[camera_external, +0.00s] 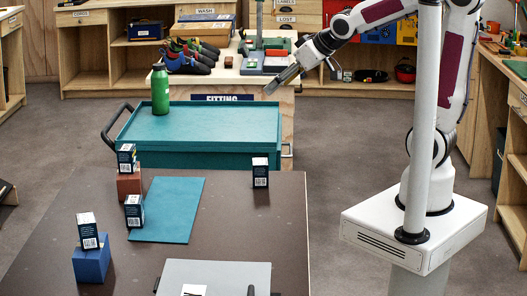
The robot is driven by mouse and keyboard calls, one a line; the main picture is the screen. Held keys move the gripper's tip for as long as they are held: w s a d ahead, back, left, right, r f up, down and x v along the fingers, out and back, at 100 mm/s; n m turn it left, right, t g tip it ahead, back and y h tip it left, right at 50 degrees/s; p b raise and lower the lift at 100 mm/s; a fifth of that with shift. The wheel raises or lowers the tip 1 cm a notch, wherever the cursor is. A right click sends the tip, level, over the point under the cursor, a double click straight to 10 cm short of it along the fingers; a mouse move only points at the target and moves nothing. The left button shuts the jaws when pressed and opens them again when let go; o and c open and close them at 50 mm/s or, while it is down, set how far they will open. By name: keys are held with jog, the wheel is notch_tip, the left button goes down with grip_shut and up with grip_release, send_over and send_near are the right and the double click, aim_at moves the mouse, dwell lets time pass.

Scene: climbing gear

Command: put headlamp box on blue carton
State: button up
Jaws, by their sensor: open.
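Several small dark-and-white printed boxes look alike, and their labels are too small to tell which is the headlamp box. One box (88,231) stands on top of the blue carton (91,265) at the front left. Another box (127,158) stands on a brown-red block (129,186). A third box (134,211) stands at the left edge of the teal mat (178,208). One more box (260,173) stands alone at the right of the table. My gripper (270,90) is open and empty, held high beyond the table, far from all the boxes.
The dark table (230,235) has free room around the lone box and right of the mat. A grey board (215,275) lies at its front edge. Behind stands a teal trolley (200,125) with a green bottle (160,90). A wooden bench (225,72) holds shoes.

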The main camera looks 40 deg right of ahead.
jog(key=s+d+f+m+g+h, duration=0.1)
jog(key=s+d, duration=0.4)
jog(key=s, duration=0.5)
jog(key=s+d+f+m+g+h, duration=0.1)
jog(key=s+d+m+g, duration=0.1)
jog(key=s+d, duration=0.4)
jog(key=s, duration=0.4)
jog(key=shift+d+m, duration=0.3)
dwell(0.5)
